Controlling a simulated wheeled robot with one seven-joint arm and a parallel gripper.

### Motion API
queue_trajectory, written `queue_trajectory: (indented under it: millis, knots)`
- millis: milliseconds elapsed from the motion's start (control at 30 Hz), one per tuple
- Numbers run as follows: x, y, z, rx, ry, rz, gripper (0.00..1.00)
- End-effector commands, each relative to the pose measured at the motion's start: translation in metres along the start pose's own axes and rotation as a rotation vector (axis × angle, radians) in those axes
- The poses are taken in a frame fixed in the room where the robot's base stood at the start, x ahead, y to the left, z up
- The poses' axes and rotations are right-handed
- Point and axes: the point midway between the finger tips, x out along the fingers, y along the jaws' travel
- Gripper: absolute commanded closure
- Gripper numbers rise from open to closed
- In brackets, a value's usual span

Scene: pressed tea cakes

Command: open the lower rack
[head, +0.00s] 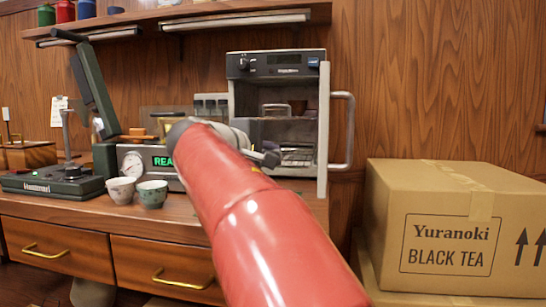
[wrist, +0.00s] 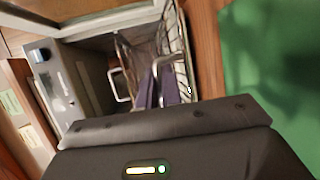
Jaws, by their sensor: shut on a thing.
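The grey oven (head: 240,62) stands on the counter with its door (head: 323,130) swung open to the right. Inside, the upper rack (head: 275,109) sits above the lower rack (head: 298,155). In the wrist view the picture is turned, with the upper rack's handle (wrist: 118,86) on the left and the lower rack's wire basket (wrist: 181,55) on the right. My gripper (wrist: 160,88) is shut on the lower rack's handle (wrist: 157,66). In the head view my gripper (head: 265,158) is at the oven's opening, and my red arm hides part of it. How far the rack is out is hard to tell.
Two cups (head: 121,190) stand on the counter left of my arm, near a scale (head: 165,162) with a green display. A dark press (head: 60,183) is farther left. A cardboard box (head: 440,225) stands at the right. The open door with its handle (head: 347,130) borders the opening.

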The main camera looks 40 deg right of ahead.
Motion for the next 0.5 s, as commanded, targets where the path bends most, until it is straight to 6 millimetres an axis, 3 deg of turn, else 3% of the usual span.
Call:
queue_trajectory:
  millis: [400,500]
  knots:
    - [-0.0057,-0.0016,0.0020,-0.001,-0.001,-0.001,1.00]
    - [-0.0056,-0.0015,0.0019,-0.001,-0.001,-0.001,0.84]
